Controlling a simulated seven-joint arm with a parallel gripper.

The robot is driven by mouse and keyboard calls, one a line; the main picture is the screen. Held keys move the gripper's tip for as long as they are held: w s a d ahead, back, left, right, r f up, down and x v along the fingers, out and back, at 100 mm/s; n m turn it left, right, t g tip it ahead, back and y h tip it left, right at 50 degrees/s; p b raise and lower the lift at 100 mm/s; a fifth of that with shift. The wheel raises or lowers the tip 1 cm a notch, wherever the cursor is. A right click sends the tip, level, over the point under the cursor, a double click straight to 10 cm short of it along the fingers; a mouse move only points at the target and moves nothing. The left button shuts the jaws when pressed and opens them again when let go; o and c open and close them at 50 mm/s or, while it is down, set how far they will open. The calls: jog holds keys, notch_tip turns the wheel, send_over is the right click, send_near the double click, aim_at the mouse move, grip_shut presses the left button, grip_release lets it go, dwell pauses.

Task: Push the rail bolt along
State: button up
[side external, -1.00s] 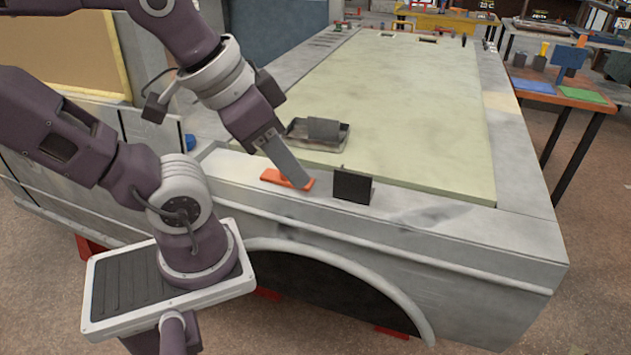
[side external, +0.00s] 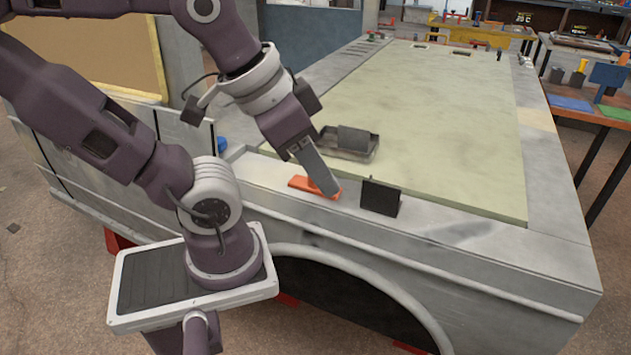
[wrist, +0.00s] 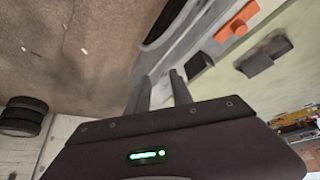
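An orange bolt-like piece (side external: 301,184), which I take for the rail bolt, lies on the grey rail at the near edge of the bench. It also shows in the wrist view (wrist: 237,21), above and right of my fingers. My gripper (side external: 331,190) points down, and in the side view its fingers cover part of the orange piece. The wrist view shows the two fingers (wrist: 160,92) apart with nothing visible between them. I cannot tell whether a finger touches the piece. A black upright plate (side external: 381,197) stands on the rail just right of it.
A shallow metal tray (side external: 361,157) with a dark grey block (side external: 353,138) sits behind the rail on the pale green panel (side external: 450,130). The rail right of the black plate is clear. A table with blue and green mats (side external: 616,113) stands at the far right.

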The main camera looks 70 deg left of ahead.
aim_at(307, 182)
jog(key=shift+c, duration=0.5)
